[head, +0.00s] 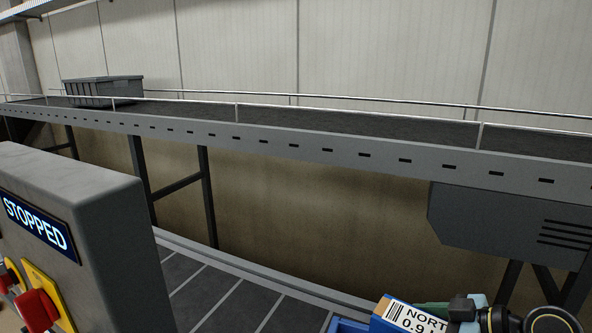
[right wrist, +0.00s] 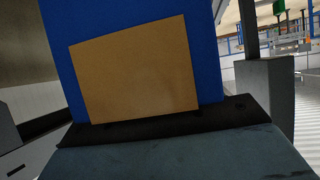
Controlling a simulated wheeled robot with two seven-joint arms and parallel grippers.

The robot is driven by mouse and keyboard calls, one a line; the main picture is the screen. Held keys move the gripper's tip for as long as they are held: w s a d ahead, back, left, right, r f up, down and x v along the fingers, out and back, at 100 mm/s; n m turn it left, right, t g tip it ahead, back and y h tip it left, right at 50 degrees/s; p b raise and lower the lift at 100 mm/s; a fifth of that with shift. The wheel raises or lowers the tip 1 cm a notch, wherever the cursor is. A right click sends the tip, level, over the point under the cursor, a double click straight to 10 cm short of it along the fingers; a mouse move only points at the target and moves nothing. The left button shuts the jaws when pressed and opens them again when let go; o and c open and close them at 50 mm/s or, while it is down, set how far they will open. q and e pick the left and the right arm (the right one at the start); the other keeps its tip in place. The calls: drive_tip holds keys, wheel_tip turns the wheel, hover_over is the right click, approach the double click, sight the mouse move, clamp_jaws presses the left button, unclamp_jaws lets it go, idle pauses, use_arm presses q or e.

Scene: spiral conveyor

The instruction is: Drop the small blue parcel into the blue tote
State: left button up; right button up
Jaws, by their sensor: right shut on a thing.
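The small blue parcel (head: 392,312) shows at the bottom right of the head view, with a white printed label on it. My right gripper (head: 462,310) is shut on it. In the right wrist view the parcel (right wrist: 130,25) fills the upper middle as a blue face with a tan patch, against a dark finger edge. A brighter blue edge (head: 346,325) shows just left of the parcel at the bottom of the head view; I cannot tell whether it is the blue tote's rim. Most of the parcel is cut off. My left gripper is not in view.
A raised conveyor (head: 300,135) with a rail crosses the head view and carries a dark grey tote (head: 103,92). A grey control post (head: 75,205) reading STOPPED, with a red button (head: 38,310), stands at the left. A lower slatted conveyor (head: 225,300) looks bare.

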drive_tip(key=shift+f+b, duration=2.75)
drive_tip(key=shift+f, duration=0.15)
drive_tip(key=o, duration=1.8)
drive_tip(key=shift+c, duration=0.2)
drive_tip(key=shift+s+f, duration=0.1)
drive_tip(key=shift+f, duration=0.05)
drive_tip(key=b+v, duration=0.1)
drive_tip(key=v, duration=1.2)
drive_tip(key=shift+r, duration=0.25)
drive_tip(key=shift+d, duration=0.1)
